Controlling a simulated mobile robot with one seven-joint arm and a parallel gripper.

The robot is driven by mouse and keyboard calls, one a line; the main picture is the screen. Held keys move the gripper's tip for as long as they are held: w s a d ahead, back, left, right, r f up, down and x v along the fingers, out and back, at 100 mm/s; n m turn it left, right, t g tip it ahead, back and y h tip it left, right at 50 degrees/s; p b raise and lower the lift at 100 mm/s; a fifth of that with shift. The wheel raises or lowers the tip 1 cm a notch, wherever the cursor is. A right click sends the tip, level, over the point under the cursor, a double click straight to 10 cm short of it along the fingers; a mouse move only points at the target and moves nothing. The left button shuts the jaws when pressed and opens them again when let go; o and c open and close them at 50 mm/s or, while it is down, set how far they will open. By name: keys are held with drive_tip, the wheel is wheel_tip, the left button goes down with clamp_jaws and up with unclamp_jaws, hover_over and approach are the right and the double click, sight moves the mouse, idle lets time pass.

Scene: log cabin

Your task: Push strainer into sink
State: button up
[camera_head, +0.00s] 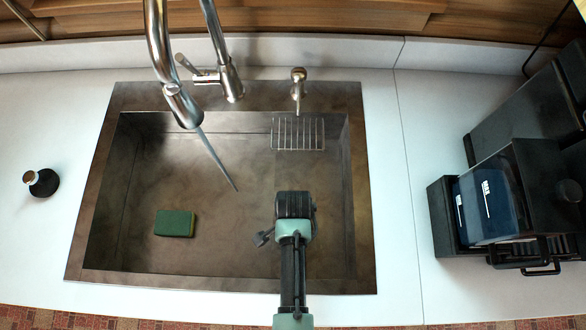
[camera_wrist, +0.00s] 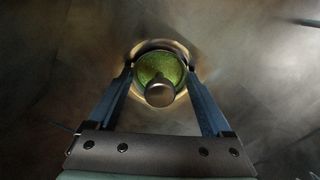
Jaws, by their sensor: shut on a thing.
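The strainer (camera_wrist: 146,68) shows in the wrist view as a round, greenish disc with a grey knob in its middle. A shiny brass-toned ring surrounds it on the sink floor; I cannot tell how deep it sits in this ring. My gripper (camera_wrist: 160,76) has one finger on each side of the strainer and is shut on it. In the head view my gripper (camera_head: 294,205) reaches down into the right part of the brown metal sink (camera_head: 362,220). There the strainer and my fingertips are hidden beneath the gripper's body.
A green sponge (camera_head: 175,223) lies on the sink floor at left. A tall faucet (camera_head: 160,60) runs water into the sink. A wire rack (camera_head: 298,133) hangs at the back right. A dark bottle (camera_head: 42,183) and a black coffee machine (camera_head: 520,190) stand on the white counter.

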drive_tip(key=o, duration=1.4)
wheel_tip(320, 180, up, 13)
drive_tip(key=shift+f+p, duration=0.1)
drive_tip(key=shift+p, duration=0.25)
drive_tip(key=w+r+n+t, duration=0.4)
drive_tip(key=w+r+t, duration=0.6)
drive_tip(key=w+r, duration=1)
wheel_tip(320, 180, up, 23)
drive_tip(key=w+n+t, duration=0.3)
drive_tip(key=t, duration=0.4)
drive_tip(key=s+r+n+t, duration=0.1)
drive_tip(key=s+r+t, duration=0.2)
drive_tip(key=r, duration=0.6)
drive_tip(key=s+r+n+t, duration=0.2)
drive_tip(key=s+r+t, duration=0.2)
drive_tip(key=s+r, duration=0.2)
drive_tip(key=s+r+n+t, duration=0.2)
drive_tip(key=s+r+t, duration=0.1)
drive_tip(key=r, duration=0.8)
drive_tip(key=shift+s+d+r, duration=0.15)
drive_tip(key=shift+s+r, duration=0.15)
drive_tip(key=shift+s, duration=0.35)
